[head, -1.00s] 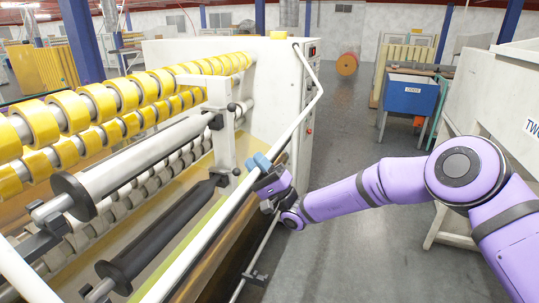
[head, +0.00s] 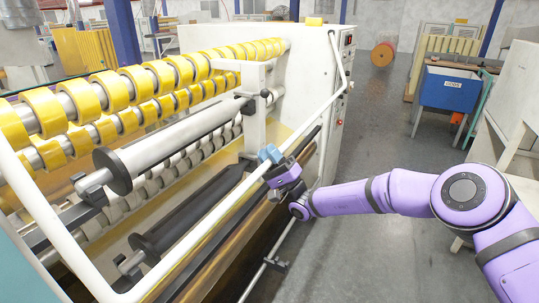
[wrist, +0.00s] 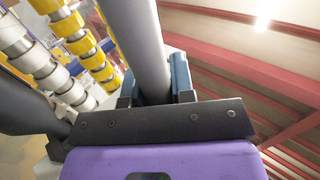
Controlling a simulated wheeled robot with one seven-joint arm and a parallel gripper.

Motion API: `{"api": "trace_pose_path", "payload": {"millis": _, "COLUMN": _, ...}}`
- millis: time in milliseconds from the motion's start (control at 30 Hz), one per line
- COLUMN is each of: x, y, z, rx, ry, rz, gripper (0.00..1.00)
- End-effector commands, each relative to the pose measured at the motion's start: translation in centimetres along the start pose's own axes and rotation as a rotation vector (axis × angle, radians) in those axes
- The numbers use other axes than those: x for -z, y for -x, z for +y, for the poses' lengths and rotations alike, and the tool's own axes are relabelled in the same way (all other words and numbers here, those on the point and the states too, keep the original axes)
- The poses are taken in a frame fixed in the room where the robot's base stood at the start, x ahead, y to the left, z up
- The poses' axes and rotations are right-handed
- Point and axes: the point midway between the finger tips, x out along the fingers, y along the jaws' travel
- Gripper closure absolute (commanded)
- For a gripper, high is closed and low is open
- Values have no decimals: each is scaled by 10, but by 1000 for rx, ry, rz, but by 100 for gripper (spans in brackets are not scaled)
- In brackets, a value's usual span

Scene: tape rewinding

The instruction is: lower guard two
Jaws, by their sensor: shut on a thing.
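The guard is a white tubular bar (head: 228,192) that runs along the front of the tape rewinding machine and bends up to its end panel. My gripper (head: 271,154), with blue fingertips, is shut on this bar near its middle right part. In the wrist view the guard bar (wrist: 143,40) passes between the two blue fingers (wrist: 180,75), with a finger on each side. The bar stands out in front of the rollers, at about the height of the lower dark roller in the head view. My purple arm reaches to it from the right.
Yellow tape rolls (head: 100,93) sit on shafts behind the guard, with a grey roller (head: 180,140) and a black roller (head: 190,210) below. A white end panel (head: 310,90) stands at the right end. A blue bin (head: 448,90) is at the back right. The grey floor (head: 375,130) between is clear.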

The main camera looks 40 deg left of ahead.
Motion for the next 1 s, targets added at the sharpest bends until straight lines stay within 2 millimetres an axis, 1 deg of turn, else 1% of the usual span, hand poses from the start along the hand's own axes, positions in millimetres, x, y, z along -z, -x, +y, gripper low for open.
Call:
{"api": "trace_pose_path", "payload": {"millis": 33, "x": 0, "y": -1, "z": 0, "rx": 0, "ry": 1, "rz": 0, "gripper": 100}}
{"api": "trace_pose_path", "payload": {"millis": 67, "x": 0, "y": -1, "z": 0, "rx": 0, "ry": 1, "rz": 0, "gripper": 75}}
{"api": "trace_pose_path", "payload": {"millis": 100, "x": 0, "y": -1, "z": 0, "rx": 0, "ry": 1, "rz": 0, "gripper": 65}}
{"api": "trace_pose_path", "payload": {"millis": 167, "x": 0, "y": -1, "z": 0, "rx": 0, "ry": 0, "rz": 0, "gripper": 52}}
{"api": "trace_pose_path", "payload": {"millis": 433, "x": 0, "y": 0, "z": 0, "rx": 0, "ry": 0, "rz": 0, "gripper": 52}}
{"api": "trace_pose_path", "payload": {"millis": 567, "x": 1, "y": 8, "z": 0, "rx": -1, "ry": -1, "rz": 2, "gripper": 52}}
{"api": "trace_pose_path", "payload": {"millis": 667, "x": 1, "y": 22, "z": 0, "rx": -2, "ry": -1, "rz": 3, "gripper": 52}}
{"api": "trace_pose_path", "payload": {"millis": 900, "x": 1, "y": 68, "z": 0, "rx": 0, "ry": -1, "rz": 4, "gripper": 52}}
{"api": "trace_pose_path", "payload": {"millis": 1000, "x": 1, "y": 83, "z": 0, "rx": 0, "ry": -1, "rz": 3, "gripper": 52}}
